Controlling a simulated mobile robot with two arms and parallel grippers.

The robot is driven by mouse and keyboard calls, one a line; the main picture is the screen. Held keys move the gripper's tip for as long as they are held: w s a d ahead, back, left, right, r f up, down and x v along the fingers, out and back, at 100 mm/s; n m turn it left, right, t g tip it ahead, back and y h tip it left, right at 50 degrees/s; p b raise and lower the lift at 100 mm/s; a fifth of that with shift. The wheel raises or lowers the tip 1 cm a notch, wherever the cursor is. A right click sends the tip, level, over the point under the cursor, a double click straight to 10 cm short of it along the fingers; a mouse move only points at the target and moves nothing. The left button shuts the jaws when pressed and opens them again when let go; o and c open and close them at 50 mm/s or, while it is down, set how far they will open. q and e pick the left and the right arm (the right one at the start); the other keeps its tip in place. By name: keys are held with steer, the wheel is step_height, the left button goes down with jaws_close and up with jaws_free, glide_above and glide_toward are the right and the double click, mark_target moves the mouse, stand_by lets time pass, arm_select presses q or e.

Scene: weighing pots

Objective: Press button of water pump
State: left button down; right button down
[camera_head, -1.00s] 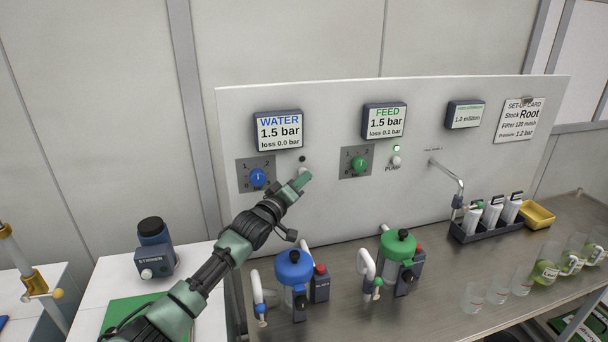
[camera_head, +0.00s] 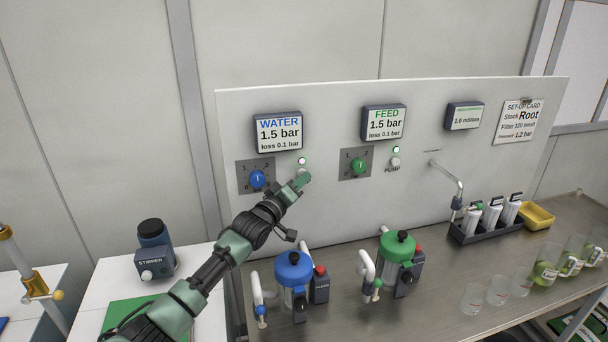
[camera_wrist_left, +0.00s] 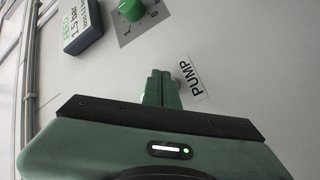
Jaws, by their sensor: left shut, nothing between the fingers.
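My left gripper (camera_head: 301,181) is shut and empty, its fingertips at the water pump button (camera_head: 303,171) below the lamp, which is lit green (camera_head: 302,161). The fingers mostly hide the button, and I cannot tell how far it is pressed. In the left wrist view the shut fingers (camera_wrist_left: 161,82) point at the panel beside the "PUMP" label (camera_wrist_left: 194,78). The water display (camera_head: 279,132) reads 1.5 bar, loss 0.1 bar. The blue water knob (camera_head: 258,178) is left of the fingers. My right gripper is not in view.
The feed display (camera_head: 384,122), green knob (camera_head: 359,166) and feed pump button (camera_head: 395,162) with its lit lamp are to the right. Blue-lidded (camera_head: 294,258) and green-lidded (camera_head: 398,246) pots stand on the bench below. A stirrer (camera_head: 153,252) stands left of the arm.

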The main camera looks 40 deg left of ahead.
arm_select(q)
steer(key=shift+s+d+r, duration=0.1)
steer(key=s+d+p, duration=0.4)
steer(key=p, duration=0.1)
steer(key=shift+d, duration=0.25)
stand_by(0.3)
stand_by(0.4)
